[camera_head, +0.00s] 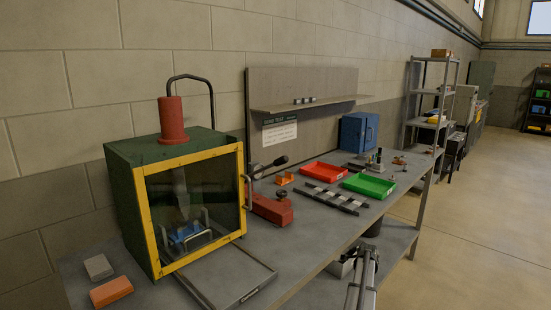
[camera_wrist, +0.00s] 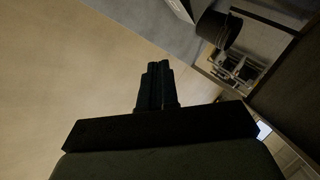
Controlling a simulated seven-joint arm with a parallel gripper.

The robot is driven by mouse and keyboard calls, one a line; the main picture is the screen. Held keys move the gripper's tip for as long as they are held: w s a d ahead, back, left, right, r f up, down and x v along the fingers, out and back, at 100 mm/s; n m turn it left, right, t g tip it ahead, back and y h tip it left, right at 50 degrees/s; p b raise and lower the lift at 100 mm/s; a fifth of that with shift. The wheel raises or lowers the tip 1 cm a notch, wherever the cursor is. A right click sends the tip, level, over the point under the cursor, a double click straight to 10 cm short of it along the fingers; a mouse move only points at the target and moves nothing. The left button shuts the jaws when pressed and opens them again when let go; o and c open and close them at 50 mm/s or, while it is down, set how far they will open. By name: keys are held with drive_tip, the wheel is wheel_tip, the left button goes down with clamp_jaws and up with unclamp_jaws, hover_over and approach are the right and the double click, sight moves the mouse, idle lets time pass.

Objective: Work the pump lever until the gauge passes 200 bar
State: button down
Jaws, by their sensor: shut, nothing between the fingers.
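The red hand pump (camera_head: 268,207) sits on the bench just right of the yellow-framed press box. Its lever (camera_head: 268,167) is a thin bar ending in a black grip, which points up and right. A small dark round part (camera_head: 281,192) on top of the pump may be the gauge; its reading is too small to tell. My gripper's dark fingers (camera_wrist: 155,84) are together and empty in the wrist view, over bare floor beside the bench. The pump and lever are not in the wrist view, and my gripper is away from them.
The green box with a yellow-framed window (camera_head: 190,212) stands at left, a hose looping from its red cylinder (camera_head: 172,119). Red (camera_head: 323,172) and green (camera_head: 368,185) trays, dark bars (camera_head: 331,199) and a blue cabinet (camera_head: 358,132) occupy the bench. A black bin (camera_wrist: 218,30) is below.

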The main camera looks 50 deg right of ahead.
drive_tip(key=s+d+r+m+g+h, duration=0.1)
drive_tip(key=s+d+r, duration=0.4)
drive_tip(key=d+r, duration=0.2)
drive_tip(key=s+d+r+m, duration=0.1)
drive_tip(key=s+d+r, duration=0.3)
drive_tip(key=d+r, duration=0.35)
drive_tip(key=w+r+n+g, duration=0.1)
drive_tip(key=w+r+n, duration=0.15)
drive_tip(key=r, duration=0.25)
drive_tip(key=w+a+r+n+g+y, duration=0.1)
drive_tip(key=w+a+r+n, duration=0.1)
drive_tip(key=w+a+r, duration=0.6)
drive_tip(key=w+a+r+n+y, duration=0.1)
drive_tip(key=w+a+r, duration=0.2)
drive_tip(key=w+r, duration=0.55)
drive_tip(key=w+a+r+n+g+y, duration=0.1)
drive_tip(key=w+a+r+n+y, duration=0.1)
drive_tip(key=w+a+r, duration=0.6)
drive_tip(key=w+a+r+n, duration=0.1)
drive_tip(key=w+a+r, duration=0.4)
drive_tip(key=a, duration=0.3)
drive_tip(key=w+a+r+n+g, duration=0.1)
drive_tip(key=w+a+r, duration=0.4)
drive_tip(key=a+r, duration=0.2)
drive_tip(key=w+a+r+n+g, duration=0.1)
drive_tip(key=w+a+r, duration=0.5)
drive_tip(key=a, duration=0.3)
drive_tip(key=shift+a+r+y, duration=0.3)
drive_tip(key=shift+a, duration=0.1)
